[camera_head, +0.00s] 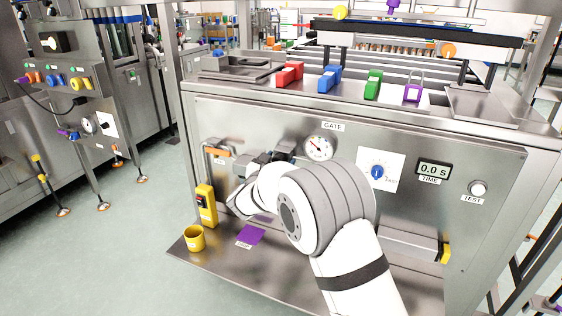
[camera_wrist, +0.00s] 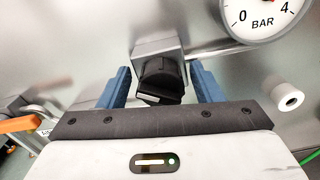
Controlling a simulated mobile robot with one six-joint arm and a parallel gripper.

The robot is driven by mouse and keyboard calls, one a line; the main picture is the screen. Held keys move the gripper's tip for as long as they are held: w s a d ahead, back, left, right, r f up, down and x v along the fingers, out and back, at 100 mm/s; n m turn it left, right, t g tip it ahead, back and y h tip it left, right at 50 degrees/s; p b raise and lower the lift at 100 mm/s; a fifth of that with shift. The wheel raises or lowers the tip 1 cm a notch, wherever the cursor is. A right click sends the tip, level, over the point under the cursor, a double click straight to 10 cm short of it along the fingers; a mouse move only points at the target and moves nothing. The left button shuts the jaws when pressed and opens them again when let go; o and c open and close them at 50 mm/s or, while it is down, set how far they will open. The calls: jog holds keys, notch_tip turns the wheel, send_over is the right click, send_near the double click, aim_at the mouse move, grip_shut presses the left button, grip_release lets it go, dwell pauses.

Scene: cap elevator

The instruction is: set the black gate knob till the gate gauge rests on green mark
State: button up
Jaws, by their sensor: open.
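The black gate knob (camera_wrist: 160,78) sits on a grey block on the steel panel in the wrist view. My gripper (camera_wrist: 160,72) is open, with one blue finger on each side of the knob and a visible gap to each. In the head view my arm covers most of this area, and I cannot make out the knob for sure. The round white gate gauge (camera_head: 319,148) is under the GATE label. Its needle and green mark are too small to read.
A pipe (camera_wrist: 222,48) runs right from the knob's block, and a white round fitting (camera_wrist: 287,97) sticks out at right. An orange-handled part (camera_head: 217,152) is left of my gripper. A blue dial (camera_head: 377,171) is right of the gauge. A yellow cup (camera_head: 194,238) stands on the lower shelf.

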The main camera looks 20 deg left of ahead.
jog(key=shift+w+d, duration=0.1)
jog(key=shift+w, duration=0.7)
jog(key=c, duration=1)
dwell(0.4)
jog(key=o, duration=1)
jog(key=s+p, duration=0.1)
jog(key=s, duration=0.7)
jog(key=shift+a, duration=0.3)
